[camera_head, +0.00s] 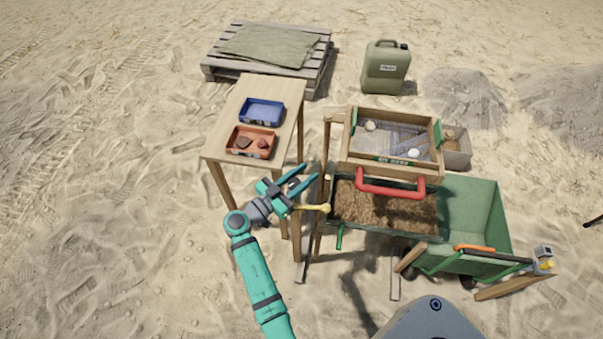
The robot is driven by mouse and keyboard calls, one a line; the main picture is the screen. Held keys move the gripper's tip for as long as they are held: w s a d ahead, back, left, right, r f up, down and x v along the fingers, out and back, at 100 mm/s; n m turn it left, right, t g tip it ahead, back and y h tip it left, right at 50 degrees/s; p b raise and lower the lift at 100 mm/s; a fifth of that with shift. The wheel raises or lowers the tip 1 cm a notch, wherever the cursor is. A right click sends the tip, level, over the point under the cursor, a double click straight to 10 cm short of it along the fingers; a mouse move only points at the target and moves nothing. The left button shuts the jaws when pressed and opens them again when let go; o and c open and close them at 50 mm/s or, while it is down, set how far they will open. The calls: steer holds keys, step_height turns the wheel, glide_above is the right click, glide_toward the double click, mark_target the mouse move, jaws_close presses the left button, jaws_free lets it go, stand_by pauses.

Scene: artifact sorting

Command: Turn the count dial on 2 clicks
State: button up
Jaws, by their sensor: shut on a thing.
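A small grey box with a yellow knob (547,264), which looks like the count dial, sits at the far right by the green cart's handle. Its markings are too small to read. My gripper (303,178) is far to the left of it, between the wooden table and the sieve stand. Its teal fingers point up and right and are shut on a small greyish thing (292,184), mostly hidden between them. A yellow rod with a knobbed end (314,208) shows just below the fingers; I cannot tell whether it touches them.
A wooden table (262,88) holds a blue tray (244,115) and an orange tray (230,142). Open sand lies left.

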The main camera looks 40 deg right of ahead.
steer(key=s+m+g+y, duration=0.1)
steer(key=m+g+y, duration=0.1)
steer(key=g, duration=0.3)
steer(key=s+a+m+g+y, duration=0.1)
steer(key=m+g+y, duration=0.1)
steer(key=m+g, duration=0.2)
steer(key=s+m+g+y, duration=0.1)
steer(key=m+g+y, duration=0.1)
steer(key=m+g, duration=0.2)
steer(key=shift+a+g, duration=0.2)
steer(key=shift+g, duration=0.6)
steer(key=shift+s+f+m, duration=0.1)
steer(key=shift+s+m, duration=0.05)
steer(key=shift+m, duration=0.25)
steer(key=o, duration=1)
steer(key=shift+o, duration=0.2)
